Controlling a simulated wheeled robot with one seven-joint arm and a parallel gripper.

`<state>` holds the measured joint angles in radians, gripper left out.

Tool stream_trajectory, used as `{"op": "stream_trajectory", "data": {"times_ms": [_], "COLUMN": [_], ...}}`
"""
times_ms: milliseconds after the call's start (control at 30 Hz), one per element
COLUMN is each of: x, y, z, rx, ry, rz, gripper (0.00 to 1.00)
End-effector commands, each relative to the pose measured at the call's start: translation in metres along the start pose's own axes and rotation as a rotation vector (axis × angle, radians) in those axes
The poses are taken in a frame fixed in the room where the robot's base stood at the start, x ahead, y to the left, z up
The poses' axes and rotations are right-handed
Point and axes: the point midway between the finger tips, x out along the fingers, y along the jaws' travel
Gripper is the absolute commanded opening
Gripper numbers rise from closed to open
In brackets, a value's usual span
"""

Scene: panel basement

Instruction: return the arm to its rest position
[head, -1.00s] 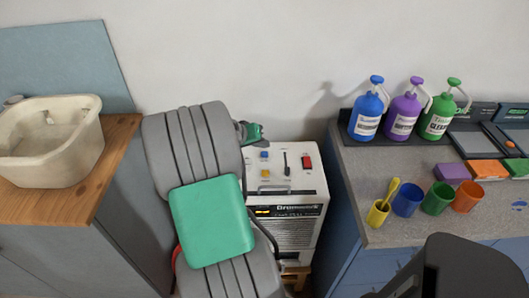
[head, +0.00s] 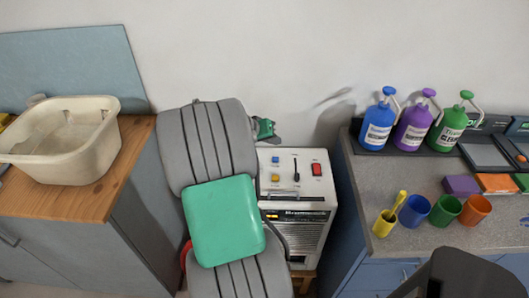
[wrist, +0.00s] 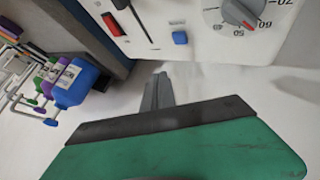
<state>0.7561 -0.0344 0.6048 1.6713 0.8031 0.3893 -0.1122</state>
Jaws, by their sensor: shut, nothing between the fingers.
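My arm reaches away from me in the head view, with grey ribbed parts and a green cover. At its far end, my gripper (head: 265,128) shows small and green, just beyond the back left of the white machine's top. In the wrist view my gripper (wrist: 158,92) shows grey fingers together, shut and empty, beyond a green body with a dark edge. The white machine (head: 318,200) has a red switch, a black lever and a blue button on top. The wrist view also shows its panel (wrist: 185,15) and a dial, apart from the fingers.
A wooden counter (head: 60,203) with a cream basin (head: 95,160) stands left. On the right, a grey counter (head: 400,175) holds blue (head: 377,130), purple (head: 413,130) and green (head: 450,132) bottles, and several coloured cups. A dark shape (head: 460,275) fills the bottom right.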

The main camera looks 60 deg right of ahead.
Motion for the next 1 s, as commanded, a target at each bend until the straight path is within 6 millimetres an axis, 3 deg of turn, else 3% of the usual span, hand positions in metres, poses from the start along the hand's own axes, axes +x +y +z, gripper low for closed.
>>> {"op": "stream_trajectory", "data": {"times_ms": [167,267,367,433,533,600,700,833,900,1000], "x": [-0.01,-0.047,-0.111,-0.16,-0.229,-0.275,-0.328,-0.365,-0.373,-0.376], "y": [-0.009,-0.043,-0.094,-0.125,-0.157,-0.169,-0.172,-0.161,-0.156,-0.154], "z": [-0.001,0.002,0.02,0.044,0.092,0.133,0.195,0.257,0.276,0.283], "rx": [-0.012,-0.064,-0.167,-0.261,-0.413,-0.536,-0.718,-0.904,-0.958,-0.98], "ry": [0.007,0.024,0.041,0.049,0.055,0.059,0.064,0.069,0.069,0.07], "rz": [-0.027,-0.134,-0.304,-0.43,-0.598,-0.708,-0.839,-0.942,-0.966,-0.976], "gripper": [0.0,0.0,0.0,0.0,0.0,0.0,0.0,0.0,0.0,0.0]}}
